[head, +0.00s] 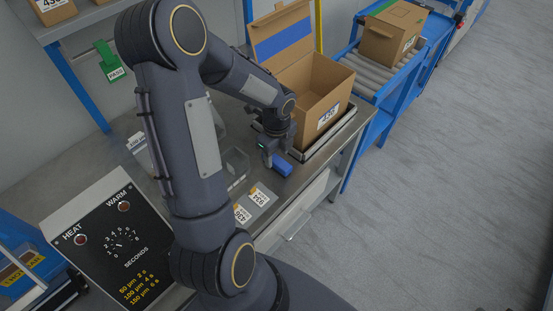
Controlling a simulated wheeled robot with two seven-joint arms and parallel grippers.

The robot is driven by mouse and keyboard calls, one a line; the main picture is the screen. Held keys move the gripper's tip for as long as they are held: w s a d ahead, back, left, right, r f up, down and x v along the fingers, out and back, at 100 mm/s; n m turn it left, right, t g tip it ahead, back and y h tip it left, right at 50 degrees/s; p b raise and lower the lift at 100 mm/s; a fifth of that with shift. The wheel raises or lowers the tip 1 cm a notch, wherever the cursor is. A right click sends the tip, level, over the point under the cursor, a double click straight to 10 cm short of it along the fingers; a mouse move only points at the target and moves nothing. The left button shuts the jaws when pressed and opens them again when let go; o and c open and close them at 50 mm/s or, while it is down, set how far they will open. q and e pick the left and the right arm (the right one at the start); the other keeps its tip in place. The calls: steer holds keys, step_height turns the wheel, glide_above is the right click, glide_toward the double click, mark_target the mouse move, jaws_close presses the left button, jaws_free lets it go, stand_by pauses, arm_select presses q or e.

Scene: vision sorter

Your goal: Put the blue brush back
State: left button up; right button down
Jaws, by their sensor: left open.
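A small blue block-like thing (282,170), which I take to be the blue brush, lies on the metal worktop (262,221) near its front edge. It is just in front of the open cardboard box. My left gripper (271,160) is open and right at the blue thing, pointing down. Its fingers partly cover the blue thing, and I cannot tell whether they touch it. My right gripper is not in view.
An open cardboard box (297,88) stands at the worktop's far end. A clear plastic bin (236,163) and labels (262,195) are beside my arm. A heat control panel (115,245) is at lower left. A roller conveyor (372,78) with another box (392,36) lies beyond.

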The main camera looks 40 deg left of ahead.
mark_target(277, 159)
arm_select(q)
steer(key=s+d+r+n+t+h, duration=0.1)
steer(key=s+d+r+n, duration=0.3)
steer(key=r, duration=0.4)
steer(key=s+d+r+n+t, duration=0.1)
steer(key=s+r+n+t, duration=0.15)
steer(key=r+n, duration=0.4)
steer(key=s+d+r+n+t+h, duration=0.2)
steer(key=s+d+r+n, duration=0.1)
steer(key=s+d+n, duration=0.4)
steer(key=s+n, duration=0.2)
steer(key=n, duration=0.1)
steer(key=shift+d+r+h, duration=0.15)
steer(key=shift+r+h, duration=0.25)
